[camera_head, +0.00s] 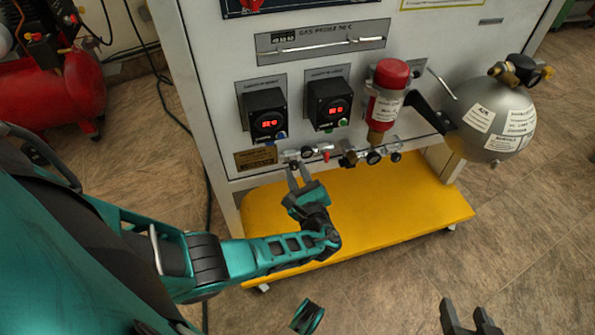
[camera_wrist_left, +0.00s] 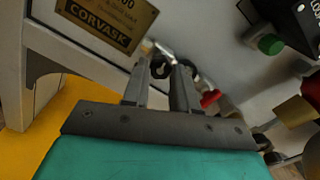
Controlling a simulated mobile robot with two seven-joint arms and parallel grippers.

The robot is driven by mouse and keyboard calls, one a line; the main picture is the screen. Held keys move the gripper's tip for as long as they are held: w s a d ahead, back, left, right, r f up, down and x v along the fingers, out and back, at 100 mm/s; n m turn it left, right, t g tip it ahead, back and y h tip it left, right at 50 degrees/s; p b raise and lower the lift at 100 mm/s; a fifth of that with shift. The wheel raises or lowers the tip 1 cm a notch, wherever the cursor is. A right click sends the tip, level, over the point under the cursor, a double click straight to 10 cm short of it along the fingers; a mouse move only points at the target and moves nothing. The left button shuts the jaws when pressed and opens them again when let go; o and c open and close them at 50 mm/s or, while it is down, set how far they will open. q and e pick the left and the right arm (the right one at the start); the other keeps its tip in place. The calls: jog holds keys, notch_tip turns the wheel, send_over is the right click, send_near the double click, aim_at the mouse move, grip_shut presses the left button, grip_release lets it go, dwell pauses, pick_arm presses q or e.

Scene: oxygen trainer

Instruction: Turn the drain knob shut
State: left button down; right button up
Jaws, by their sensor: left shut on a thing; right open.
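The drain knob appears to be a small black round knob (camera_wrist_left: 160,68) on the row of fittings under the grey panel. My left gripper (camera_head: 299,171) reaches up to that row from below, at its left end. In the left wrist view, the fingertips of my left gripper (camera_wrist_left: 163,82) are shut on the black knob, one on each side. The fingers partly hide it, so its turn angle cannot be read. My right gripper (camera_head: 470,316) is open and empty at the bottom right, away from the panel.
A small red lever (camera_head: 326,156) and more black knobs (camera_head: 374,157) sit just right of my left gripper. A red-capped cylinder (camera_head: 386,100) hangs above them. The yellow base (camera_head: 400,215) lies below. A grey tank (camera_head: 495,118) stands out at the right.

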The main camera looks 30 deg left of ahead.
pick_arm(q)
jog(key=shift+w+r+m, duration=0.1)
jog(key=shift+r+m, duration=0.05)
jog(key=shift+m, duration=0.35)
jog(key=shift+a+m, duration=0.1)
jog(key=shift+m, duration=0.4)
jog(key=c, duration=0.9)
grip_release()
